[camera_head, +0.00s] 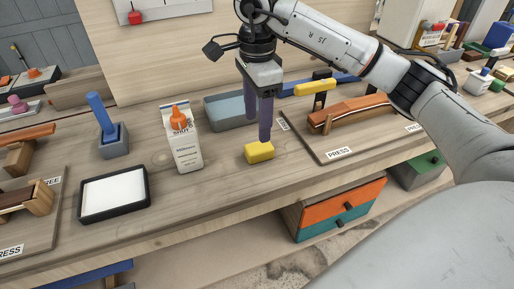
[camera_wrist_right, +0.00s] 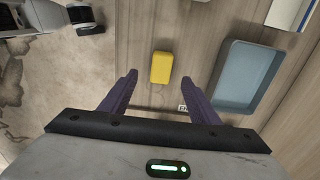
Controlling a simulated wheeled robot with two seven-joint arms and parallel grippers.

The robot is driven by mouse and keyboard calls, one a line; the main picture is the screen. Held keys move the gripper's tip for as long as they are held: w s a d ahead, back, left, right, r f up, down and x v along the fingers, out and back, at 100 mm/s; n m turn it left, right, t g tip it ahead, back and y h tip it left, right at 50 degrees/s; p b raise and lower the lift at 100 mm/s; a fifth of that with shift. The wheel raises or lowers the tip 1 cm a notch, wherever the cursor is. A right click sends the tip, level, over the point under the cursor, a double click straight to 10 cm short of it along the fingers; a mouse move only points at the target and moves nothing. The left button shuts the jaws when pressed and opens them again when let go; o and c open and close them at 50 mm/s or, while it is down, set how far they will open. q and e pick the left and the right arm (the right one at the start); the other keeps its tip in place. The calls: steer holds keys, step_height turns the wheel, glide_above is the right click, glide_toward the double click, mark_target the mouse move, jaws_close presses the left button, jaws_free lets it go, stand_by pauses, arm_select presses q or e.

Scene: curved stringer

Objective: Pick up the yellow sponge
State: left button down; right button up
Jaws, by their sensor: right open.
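The yellow sponge (camera_head: 260,152) lies on the wooden workbench near its front edge. In the right wrist view the sponge (camera_wrist_right: 161,67) appears just ahead of the gap between the fingertips. My right gripper (camera_head: 259,118) points down above the sponge, with purple fingers. In the wrist view the fingers of my right gripper (camera_wrist_right: 160,76) are spread apart with nothing between them. In the head view one finger overlaps the far side of the sponge, and I cannot tell if they touch. My left gripper is not in view.
A blue-grey tray (camera_head: 225,123) sits behind the sponge; it also shows in the wrist view (camera_wrist_right: 223,75). A press board (camera_head: 338,153) lies right.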

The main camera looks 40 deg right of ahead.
mark_target(259, 146)
step_height(259, 146, down, 3)
steer(key=shift+f, duration=0.1)
steer(key=f, duration=0.2)
steer(key=f+p, duration=0.1)
steer(key=f, duration=0.1)
steer(key=shift+w+d+f, duration=0.1)
steer(key=shift+d, duration=0.3)
steer(key=shift+f, duration=0.5)
steer(key=c, duration=1.1)
steer(key=shift+r+b, duration=0.35)
steer(key=shift+r, duration=4.75)
steer(key=shift+c, duration=0.2)
